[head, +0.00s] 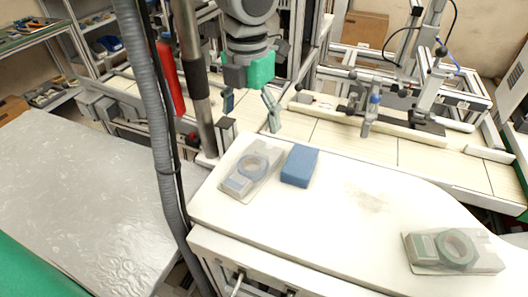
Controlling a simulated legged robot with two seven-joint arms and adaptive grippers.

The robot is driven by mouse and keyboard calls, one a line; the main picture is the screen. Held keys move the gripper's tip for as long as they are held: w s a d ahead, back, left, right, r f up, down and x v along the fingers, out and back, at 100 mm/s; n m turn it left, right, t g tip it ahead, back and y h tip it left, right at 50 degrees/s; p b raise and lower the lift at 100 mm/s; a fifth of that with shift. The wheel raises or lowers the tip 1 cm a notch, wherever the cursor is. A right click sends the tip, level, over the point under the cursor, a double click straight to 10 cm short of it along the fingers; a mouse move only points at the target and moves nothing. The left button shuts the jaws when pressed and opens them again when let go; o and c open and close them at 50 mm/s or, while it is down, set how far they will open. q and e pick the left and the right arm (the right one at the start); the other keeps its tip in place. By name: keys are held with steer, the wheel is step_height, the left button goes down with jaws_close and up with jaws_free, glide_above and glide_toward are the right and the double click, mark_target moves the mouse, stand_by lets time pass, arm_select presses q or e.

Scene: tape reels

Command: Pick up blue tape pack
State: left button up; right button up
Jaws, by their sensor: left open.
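The blue tape pack (251,175) is a clear, flat package with a pale blue ring and a small pale box inside. It lies flat on the left part of the white tabletop (340,230). My left gripper (250,122) hangs from the top centre, with its fingers spread wide and nothing between them. In the picture it is just above the pack, apart from it; the exact height is hard to tell. My right gripper does not show.
A blue block (300,165) lies just right of the pack. A similar pack with a green ring (455,249) lies at the far right. A grey corrugated hose (160,140) and a metal pole (199,100) stand at the left. The table's middle is clear.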

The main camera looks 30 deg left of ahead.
arm_select(q)
glide_above(252, 163)
step_height(252, 163, down, 8)
steer(key=shift+f+b, duration=0.15)
steer(key=shift+b, duration=0.15)
steer(key=shift+d+f, duration=0.1)
steer(key=shift+f, duration=0.4)
step_height(252, 163, down, 4)
steer(key=shift+s+r, duration=0.1)
steer(key=shift+r, duration=0.1)
steer(key=shift+f, duration=0.5)
steer(key=c, duration=1.1)
